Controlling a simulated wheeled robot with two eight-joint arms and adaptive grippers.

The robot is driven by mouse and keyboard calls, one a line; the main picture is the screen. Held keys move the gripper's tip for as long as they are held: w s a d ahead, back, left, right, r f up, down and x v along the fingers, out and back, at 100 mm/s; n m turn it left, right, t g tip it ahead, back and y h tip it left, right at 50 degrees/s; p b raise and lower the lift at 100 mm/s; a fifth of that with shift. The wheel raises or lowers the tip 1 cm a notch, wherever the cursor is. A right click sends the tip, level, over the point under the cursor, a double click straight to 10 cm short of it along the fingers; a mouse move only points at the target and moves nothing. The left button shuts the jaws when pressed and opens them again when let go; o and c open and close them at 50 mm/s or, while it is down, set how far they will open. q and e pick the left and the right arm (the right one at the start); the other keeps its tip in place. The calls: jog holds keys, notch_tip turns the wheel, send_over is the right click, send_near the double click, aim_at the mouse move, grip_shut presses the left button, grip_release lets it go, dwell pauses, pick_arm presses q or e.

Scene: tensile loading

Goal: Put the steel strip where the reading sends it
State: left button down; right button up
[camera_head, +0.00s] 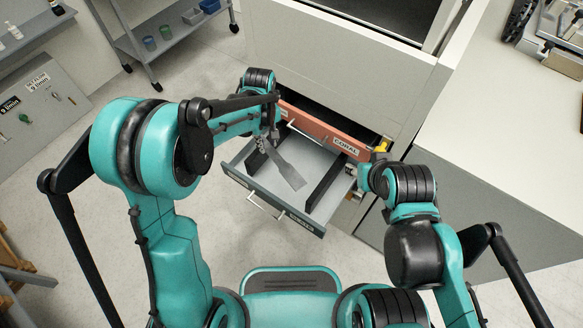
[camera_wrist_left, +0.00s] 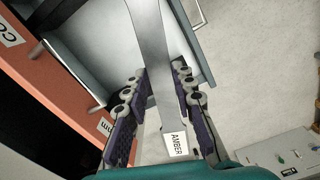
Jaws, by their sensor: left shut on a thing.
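My left gripper (camera_head: 264,142) is shut on the steel strip (camera_head: 287,171), a flat grey piece that widens at its ends. The strip hangs tilted over the open lower drawer (camera_head: 237,177); I cannot tell if its far end touches the floor of it. In the left wrist view the strip (camera_wrist_left: 157,45) runs between the fingers of the gripper (camera_wrist_left: 160,98), and a white label reading AMBER (camera_wrist_left: 177,144) shows at its near end. My right gripper (camera_head: 366,176) is beside the drawer's right end; its fingers are not clear.
A coral-fronted drawer (camera_head: 318,130), labelled CORAL, sits partly open above the lower one. Dark dividers (camera_head: 323,183) split the lower drawer, whose front label is too small to read. A worktop (camera_head: 500,120) is at the right, a grey cart (camera_head: 180,35) at the back left.

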pick_arm(q)
jog(key=w+d+f+n, duration=0.1)
jog(key=d+f+n, duration=0.25)
jog(key=d, duration=0.25)
notch_tip(320, 180, down, 10)
jog(key=b, duration=0.4)
jog(key=shift+d, duration=0.3)
jog(key=shift+f, duration=0.1)
jog(key=shift+f+b, duration=0.15)
jog(key=shift+b, duration=0.25)
jog(key=c, duration=1.3)
grip_release()
jog(key=shift+w, duration=0.1)
jog(key=shift+o, duration=0.2)
